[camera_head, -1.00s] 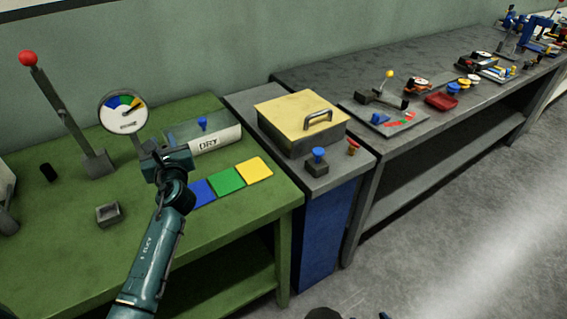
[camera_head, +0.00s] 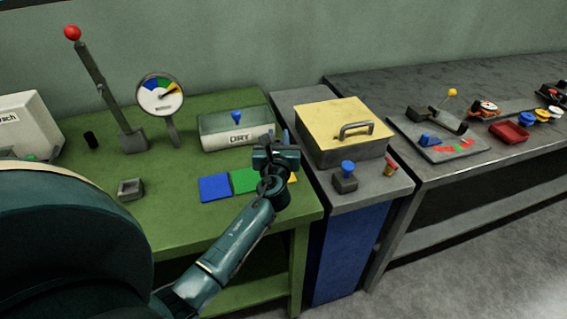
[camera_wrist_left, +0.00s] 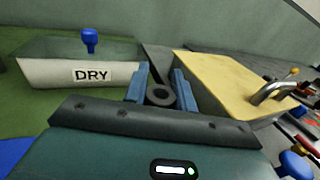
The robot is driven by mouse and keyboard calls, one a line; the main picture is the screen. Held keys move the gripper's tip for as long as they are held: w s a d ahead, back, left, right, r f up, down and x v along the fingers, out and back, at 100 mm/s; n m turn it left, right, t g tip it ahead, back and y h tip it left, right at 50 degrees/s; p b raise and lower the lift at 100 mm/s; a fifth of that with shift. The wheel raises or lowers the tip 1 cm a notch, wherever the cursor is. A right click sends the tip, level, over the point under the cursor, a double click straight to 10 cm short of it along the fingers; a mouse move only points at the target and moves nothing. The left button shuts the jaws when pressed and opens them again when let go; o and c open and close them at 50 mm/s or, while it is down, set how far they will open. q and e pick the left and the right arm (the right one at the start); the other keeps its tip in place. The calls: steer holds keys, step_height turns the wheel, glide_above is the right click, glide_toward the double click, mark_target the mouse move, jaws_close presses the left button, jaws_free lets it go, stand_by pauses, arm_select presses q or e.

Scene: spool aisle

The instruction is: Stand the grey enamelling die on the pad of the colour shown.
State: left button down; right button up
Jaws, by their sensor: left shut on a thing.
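My left gripper (camera_head: 280,140) is over the right end of the green bench, in front of the yellow pad, and it also shows in the left wrist view (camera_wrist_left: 159,85). It is shut on a dark grey ring-like piece, the die (camera_wrist_left: 160,95). The blue pad (camera_head: 215,188) and green pad (camera_head: 243,181) lie side by side. The yellow pad (camera_head: 293,179) is mostly hidden behind my gripper. The round dial (camera_head: 160,97) has coloured segments, and its needle points up and right, seemingly at the yellow one. My right gripper is not in view.
A box marked DRY (camera_head: 225,141) stands behind the pads. A yellow-lidded box (camera_head: 345,122) with a handle is to the right, with a blue-knobbed block (camera_head: 345,181) in front.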

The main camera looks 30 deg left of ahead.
arm_select(q)
steer(key=shift+f, duration=0.85)
steer(key=shift+f+b, duration=0.25)
steer(key=shift+b, duration=0.05)
step_height(320, 180, down, 3)
steer(key=shift+f+b, duration=0.15)
steer(key=shift+b, duration=0.7)
steer(key=shift+f, duration=0.15)
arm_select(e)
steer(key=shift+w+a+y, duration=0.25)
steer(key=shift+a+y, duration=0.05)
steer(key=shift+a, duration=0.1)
arm_select(q)
steer(key=shift+f, duration=0.15)
steer(key=c, duration=1.1)
jaws_free()
steer(key=shift+c, duration=0.2)
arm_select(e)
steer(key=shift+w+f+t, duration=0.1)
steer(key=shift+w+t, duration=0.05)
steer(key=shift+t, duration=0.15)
